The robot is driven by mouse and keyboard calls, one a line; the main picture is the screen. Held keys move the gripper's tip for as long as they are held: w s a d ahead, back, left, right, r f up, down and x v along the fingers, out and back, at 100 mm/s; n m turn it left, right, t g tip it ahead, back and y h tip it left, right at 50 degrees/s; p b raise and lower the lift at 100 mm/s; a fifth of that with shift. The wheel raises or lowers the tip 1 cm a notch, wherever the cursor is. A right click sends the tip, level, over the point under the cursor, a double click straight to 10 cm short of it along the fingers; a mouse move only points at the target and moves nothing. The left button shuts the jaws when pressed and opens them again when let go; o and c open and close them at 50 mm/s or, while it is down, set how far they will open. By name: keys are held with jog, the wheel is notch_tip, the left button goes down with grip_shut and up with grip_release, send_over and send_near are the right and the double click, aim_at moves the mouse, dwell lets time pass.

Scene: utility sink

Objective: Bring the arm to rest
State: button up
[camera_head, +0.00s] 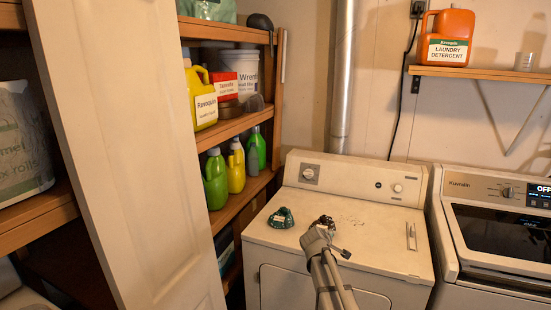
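My gripper (327,222) is at the end of my grey arm, in front of or above the white dryer's top (365,215). It is small and dark in this view, and I cannot tell whether its fingers are open or shut. I see nothing clearly held in it. A dark green object (282,217) sits on the dryer top, to the left of my gripper and apart from it. A thin light bar-like object (411,236) shows on the right part of the top.
A wooden shelf unit (240,125) with several bottles and boxes stands left of the dryer. A pale door (130,150) is in front of it. A washer (495,225) stands right. A wall shelf (480,73) holds an orange detergent jug (449,38) and a clear cup (524,62).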

jog(key=s+f+m+g+y, duration=0.2)
jog(key=s+m+g, duration=0.1)
jog(key=s, duration=0.7)
jog(key=s+a+f+m+g+y+p, duration=0.1)
jog(key=s+f+m+g+y, duration=0.1)
jog(key=s, duration=0.9)
jog(key=s+a+f+m+g+y, duration=0.1)
jog(key=s+f+m+g, duration=0.2)
jog(key=s, duration=0.8)
jog(key=shift+a+m+g+y, duration=0.25)
jog(key=shift+m+g+y, duration=0.15)
jog(key=shift+m+g, duration=0.55)
